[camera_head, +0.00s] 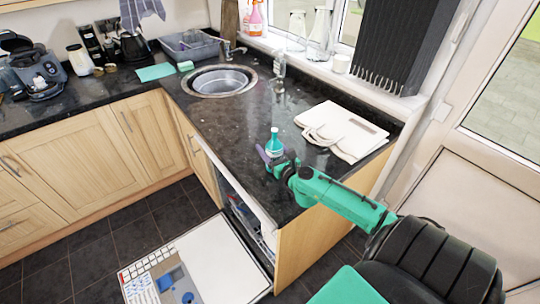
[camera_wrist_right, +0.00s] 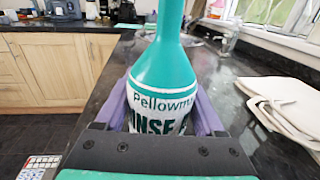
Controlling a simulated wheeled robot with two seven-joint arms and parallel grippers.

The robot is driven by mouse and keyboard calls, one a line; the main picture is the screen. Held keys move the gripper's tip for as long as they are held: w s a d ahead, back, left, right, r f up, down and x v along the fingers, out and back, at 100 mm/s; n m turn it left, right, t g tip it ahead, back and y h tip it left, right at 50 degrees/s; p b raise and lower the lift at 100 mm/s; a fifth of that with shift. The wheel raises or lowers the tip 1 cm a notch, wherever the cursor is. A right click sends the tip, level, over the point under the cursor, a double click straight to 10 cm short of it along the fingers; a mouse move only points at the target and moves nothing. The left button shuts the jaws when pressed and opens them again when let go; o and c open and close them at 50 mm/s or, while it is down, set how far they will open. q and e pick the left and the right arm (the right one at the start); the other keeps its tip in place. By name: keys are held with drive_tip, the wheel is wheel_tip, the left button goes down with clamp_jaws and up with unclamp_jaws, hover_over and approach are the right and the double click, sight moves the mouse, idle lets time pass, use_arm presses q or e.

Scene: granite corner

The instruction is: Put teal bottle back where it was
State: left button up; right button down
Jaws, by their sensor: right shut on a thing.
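The teal bottle (camera_head: 274,145) is upright at the front edge of the dark granite counter (camera_head: 240,120). It has a white label, which reads "Pellowm..." and "...NSE" on the bottle (camera_wrist_right: 163,75) in the right wrist view. My right gripper (camera_head: 272,158) is shut on the bottle, with a purple finger on each side of its body. The fingers also show in the right wrist view (camera_wrist_right: 160,115). The bottle's base is hidden, so I cannot tell whether it touches the counter. My left gripper is not in view.
A folded cream bag (camera_head: 345,130) lies on the counter right of the bottle. A round sink (camera_head: 220,82) with a tap is behind it. An open dishwasher door (camera_head: 215,265) is below, in front of the counter. Granite between sink and bottle is clear.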

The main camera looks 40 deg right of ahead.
drive_tip(key=shift+s+f, duration=0.1)
drive_tip(key=shift+f, duration=0.6)
drive_tip(key=shift+s+r, duration=0.15)
unclamp_jaws()
drive_tip(key=shift+r, duration=0.1)
drive_tip(key=shift+s+a+f, duration=0.1)
drive_tip(key=shift+s+f, duration=0.1)
drive_tip(key=shift+s, duration=0.05)
drive_tip(key=s, duration=0.3)
drive_tip(key=s+a+b, duration=0.1)
drive_tip(key=s, duration=0.6)
drive_tip(key=shift+s+a+b, duration=0.2)
drive_tip(key=shift+a+b, duration=0.1)
drive_tip(key=shift+a, duration=0.1)
drive_tip(key=shift+s+a+r, duration=0.1)
drive_tip(key=shift+s+r, duration=0.1)
drive_tip(key=shift+s, duration=0.3)
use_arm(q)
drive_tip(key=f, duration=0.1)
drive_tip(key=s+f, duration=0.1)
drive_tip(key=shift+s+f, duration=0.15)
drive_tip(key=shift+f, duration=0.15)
